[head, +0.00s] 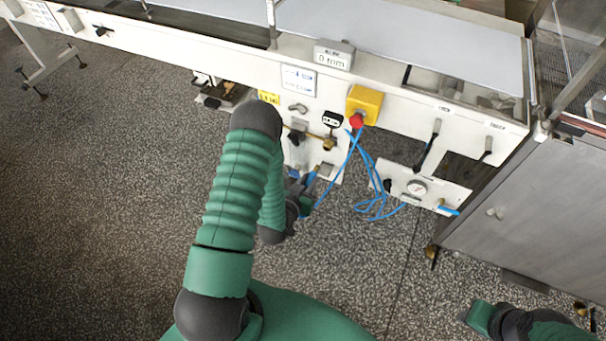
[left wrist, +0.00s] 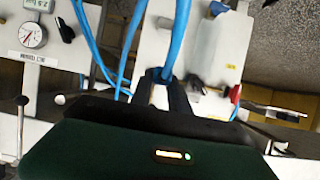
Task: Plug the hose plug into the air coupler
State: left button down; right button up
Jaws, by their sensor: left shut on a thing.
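My left gripper (head: 309,182) is in front of the lower part of the white machine panel, shut on the blue hose plug. In the left wrist view its dark fingers (left wrist: 170,88) close around the blue plug end (left wrist: 160,75), and blue hose runs up from there. The plug is mostly hidden by the fingers. A brass fitting (head: 328,144) on the panel, above and right of the gripper, may be the air coupler; I cannot tell for sure. My right arm shows at the lower right of the head view, but its fingers cannot be made out.
Blue hose (head: 372,190) hangs in loops right of the gripper. A yellow box with a red button (head: 357,120) is above it. A pressure gauge (head: 417,187) sits on a lower panel to the right. A steel cabinet (head: 530,205) stands at right. Open speckled floor lies left.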

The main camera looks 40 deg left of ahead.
aim_at(316, 168)
pick_arm(q)
jog(key=shift+w+a, duration=0.25)
jog(key=shift+w, duration=0.7)
jog(key=shift+w+a, duration=0.2)
jog(key=shift+w, duration=0.75)
jog(key=shift+w+a, duration=0.25)
jog(key=shift+w, duration=0.7)
jog(key=shift+w+a+r+b, duration=0.1)
jog(key=shift+w+a+b, duration=0.1)
jog(key=shift+w, duration=0.5)
jog(key=shift+w+a+f+b, duration=0.1)
jog(key=shift+w+a+b, duration=0.1)
jog(key=shift+w, duration=0.55)
jog(key=shift+w+a+r+b, duration=0.1)
jog(key=shift+w+b, duration=0.1)
jog(key=shift+w, duration=0.5)
jog(key=shift+s+d+p, duration=0.25)
jog(key=shift+s, duration=0.7)
jog(key=shift+s+d+p, duration=0.2)
jog(key=shift+s, duration=0.75)
jog(key=shift+w+a+b, duration=0.15)
jog(key=shift+w+a, duration=0.05)
jog(key=shift+w, duration=0.55)
jog(key=shift+w+a+b, duration=0.15)
jog(key=shift+w, duration=0.6)
